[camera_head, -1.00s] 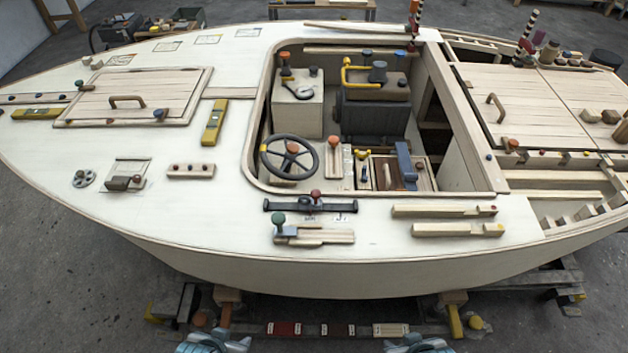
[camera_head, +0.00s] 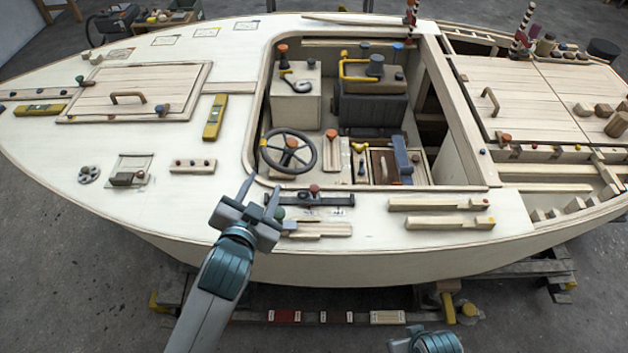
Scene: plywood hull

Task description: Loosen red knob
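A red knob (camera_head: 314,189) stands on a dark bar (camera_head: 330,200) on the near deck, in front of the cockpit. My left gripper (camera_head: 260,188) is over the deck just left of this knob, with its two fingers apart and nothing between them. It covers the left end of the bar. A green knob (camera_head: 279,213) shows right beside the gripper, partly hidden by it. My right gripper (camera_head: 425,338) is low at the bottom edge, in front of the hull. Its fingers cannot be made out.
Orange-red knobs also stand by the steering wheel (camera_head: 288,152) and on a wooden block (camera_head: 331,134). Wooden strips (camera_head: 440,203) lie on the deck to the right. A yellow level (camera_head: 214,117) lies further left. The deck left of my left gripper is mostly clear.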

